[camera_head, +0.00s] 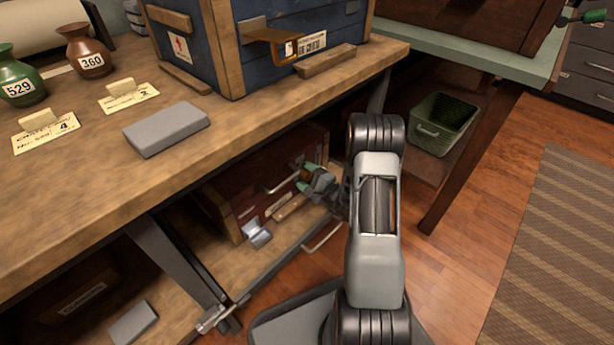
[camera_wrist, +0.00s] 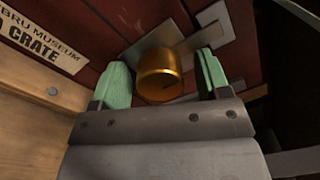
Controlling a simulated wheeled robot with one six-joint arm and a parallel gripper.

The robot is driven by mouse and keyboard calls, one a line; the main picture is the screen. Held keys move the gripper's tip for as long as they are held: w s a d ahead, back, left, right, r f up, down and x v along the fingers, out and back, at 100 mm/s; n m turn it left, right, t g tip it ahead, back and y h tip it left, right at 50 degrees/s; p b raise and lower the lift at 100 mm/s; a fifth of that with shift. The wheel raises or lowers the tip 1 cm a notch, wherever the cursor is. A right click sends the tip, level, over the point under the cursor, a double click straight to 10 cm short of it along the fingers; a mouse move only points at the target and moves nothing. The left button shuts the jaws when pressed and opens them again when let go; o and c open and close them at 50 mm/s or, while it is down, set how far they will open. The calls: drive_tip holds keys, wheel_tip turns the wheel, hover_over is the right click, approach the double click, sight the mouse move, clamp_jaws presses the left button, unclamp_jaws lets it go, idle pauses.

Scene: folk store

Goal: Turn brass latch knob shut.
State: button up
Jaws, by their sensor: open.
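The brass latch knob (camera_wrist: 160,75) shows in the wrist view as a short golden cylinder with a dark mark on its rim. It sits in front of grey metal plates (camera_wrist: 205,35) on a dark red crate front. My gripper (camera_wrist: 162,82) is open, with one green fingertip on each side of the knob. Small gaps seem to show beside it; I cannot tell whether either finger touches. In the head view my gripper (camera_head: 310,182) reaches under the wooden table to the red crate (camera_head: 225,200). The knob is hidden there.
The wooden tabletop (camera_head: 235,120) overhangs the crate. A blue crate (camera_head: 290,50), a grey block (camera_head: 166,128) and vases stand on top. A green basket (camera_head: 442,124) stands right of my arm. Wooden floor is open at right.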

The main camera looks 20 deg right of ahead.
drive_tip(key=p+v, duration=0.4)
drive_tip(key=v, duration=0.9)
drive_tip(key=shift+s+d, duration=0.15)
drive_tip(key=shift+s, duration=0.25)
drive_tip(key=shift+f, duration=0.1)
